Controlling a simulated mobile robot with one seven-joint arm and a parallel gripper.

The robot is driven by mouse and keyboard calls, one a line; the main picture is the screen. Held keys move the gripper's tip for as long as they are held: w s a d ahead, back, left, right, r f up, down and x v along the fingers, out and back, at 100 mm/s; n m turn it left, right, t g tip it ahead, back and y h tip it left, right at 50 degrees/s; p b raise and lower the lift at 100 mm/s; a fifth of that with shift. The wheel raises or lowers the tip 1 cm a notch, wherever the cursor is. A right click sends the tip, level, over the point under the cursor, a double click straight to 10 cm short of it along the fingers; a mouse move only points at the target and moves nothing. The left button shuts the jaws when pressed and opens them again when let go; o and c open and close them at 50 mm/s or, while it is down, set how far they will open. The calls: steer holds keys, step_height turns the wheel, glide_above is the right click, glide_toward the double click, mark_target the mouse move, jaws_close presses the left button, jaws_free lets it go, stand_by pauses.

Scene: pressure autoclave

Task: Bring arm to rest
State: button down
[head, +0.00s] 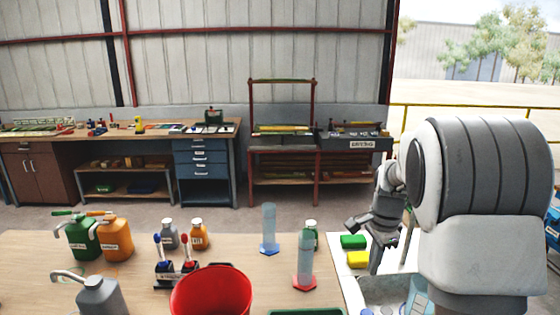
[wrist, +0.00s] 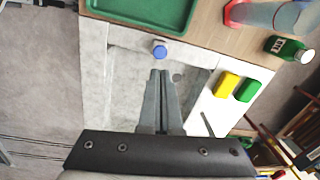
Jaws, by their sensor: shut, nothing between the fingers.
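My arm reaches in from the right side of the head view. My gripper (head: 374,270) points down over the pale sink area at the right end of the wooden table. In the wrist view my gripper (wrist: 160,72) has its two fingers together, with nothing between them. Below the fingertips is the pale grey sink basin (wrist: 126,62). A blue-capped item (wrist: 160,48) appears just beyond the fingertips; whether they touch it I cannot tell.
A yellow sponge (head: 358,259) and a green sponge (head: 353,241) lie beside the gripper. Two measuring cylinders (head: 268,228) (head: 305,262), a red bucket (head: 211,292) and several bottles stand on the wooden table (head: 225,248). A green tray (wrist: 150,12) lies near the sink.

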steer(key=s+a+r+n+t, duration=0.1)
steer(key=s+a+r+n, duration=0.3)
steer(key=s+r, duration=0.3)
steer(key=s+a+r+n+t, duration=0.2)
steer(key=s+n, duration=0.4)
steer(key=s, duration=0.3)
steer(key=s+a+r+n+t, duration=0.1)
steer(key=s+a+r+n, duration=0.2)
steer(key=s+n, duration=0.3)
steer(key=s, duration=0.4)
steer(key=shift+a+t, duration=0.35)
steer(key=shift+t, duration=0.05)
